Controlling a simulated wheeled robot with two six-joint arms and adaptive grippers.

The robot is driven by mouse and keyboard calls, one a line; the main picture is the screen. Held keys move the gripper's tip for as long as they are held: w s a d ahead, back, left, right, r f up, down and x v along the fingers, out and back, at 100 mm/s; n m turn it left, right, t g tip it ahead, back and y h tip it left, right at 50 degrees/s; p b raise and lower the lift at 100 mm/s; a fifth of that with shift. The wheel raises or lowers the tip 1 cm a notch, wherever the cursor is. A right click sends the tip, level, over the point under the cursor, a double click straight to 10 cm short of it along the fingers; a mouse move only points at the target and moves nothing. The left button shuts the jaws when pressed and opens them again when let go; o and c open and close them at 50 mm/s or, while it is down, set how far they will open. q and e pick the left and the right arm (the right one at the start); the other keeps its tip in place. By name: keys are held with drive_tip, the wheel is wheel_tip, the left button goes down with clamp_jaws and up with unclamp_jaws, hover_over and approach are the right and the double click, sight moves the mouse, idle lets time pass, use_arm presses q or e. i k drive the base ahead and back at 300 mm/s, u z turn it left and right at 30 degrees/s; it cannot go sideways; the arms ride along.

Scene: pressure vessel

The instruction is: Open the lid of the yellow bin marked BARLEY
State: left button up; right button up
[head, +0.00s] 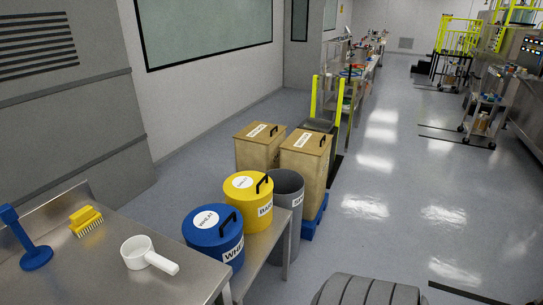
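The yellow bin (243,213) stands near the middle of the head view, between a blue bin and a grey bin. Its round yellow lid (240,182) is on and looks closed. The lid has a white round label and a black handle (263,184) at its right side. A white label on the bin's side shows only its first letters, which look like "BA". Neither of my grippers is in view.
A blue lidded bin (228,247) marked WHEAT stands close in front. A grey bin (287,185) stands close behind right, with two tan lidded boxes beyond. The steel table (90,275) holds a white scoop (140,250), yellow brush (86,219) and blue tool (36,255).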

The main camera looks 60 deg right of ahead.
sight(246, 186)
drive_tip(key=z, duration=2.25)
drive_tip(key=k, duration=0.55)
drive_tip(key=z, duration=1.05)
drive_tip(key=i, duration=1.6)
drive_tip(key=u, duration=1.3)
drive_tip(key=i, duration=0.55)
drive_tip(key=u, duration=0.45)
